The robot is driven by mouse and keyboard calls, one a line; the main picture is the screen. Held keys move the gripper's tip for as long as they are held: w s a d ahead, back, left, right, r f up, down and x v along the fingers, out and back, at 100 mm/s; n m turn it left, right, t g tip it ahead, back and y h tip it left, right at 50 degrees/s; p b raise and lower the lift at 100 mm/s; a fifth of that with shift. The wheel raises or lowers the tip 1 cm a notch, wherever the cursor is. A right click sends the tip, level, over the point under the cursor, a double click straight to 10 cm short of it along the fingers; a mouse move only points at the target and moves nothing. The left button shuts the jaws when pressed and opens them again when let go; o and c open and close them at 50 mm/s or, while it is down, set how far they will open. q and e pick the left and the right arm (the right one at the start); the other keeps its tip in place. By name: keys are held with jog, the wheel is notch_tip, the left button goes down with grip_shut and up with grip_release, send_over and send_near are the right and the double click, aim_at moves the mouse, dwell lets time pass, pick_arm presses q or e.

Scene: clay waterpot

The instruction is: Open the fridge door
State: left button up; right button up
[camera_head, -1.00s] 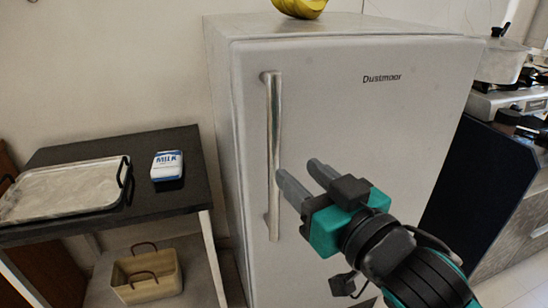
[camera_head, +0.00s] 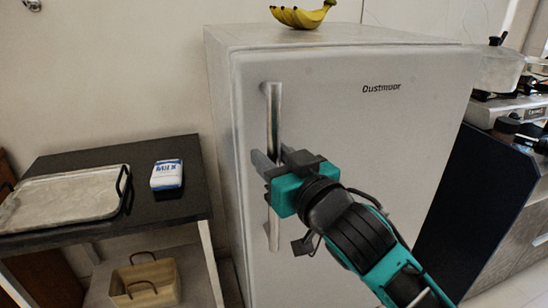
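The fridge (camera_head: 350,130) is a pale grey box with its door shut and "Dustmoor" lettering at the upper right. A long vertical metal handle (camera_head: 273,112) runs down the left side of the door. My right gripper (camera_head: 273,158) is at the middle of the handle, one finger on each side of it. The fingers look apart, and the gripper body hides part of the handle; I cannot see clear contact. My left gripper is not in view.
Bananas (camera_head: 302,17) lie on top of the fridge. A pot (camera_head: 503,70) and stove stand at the right.

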grip_shut()
jog(key=shift+s, duration=0.15)
dwell(0.4)
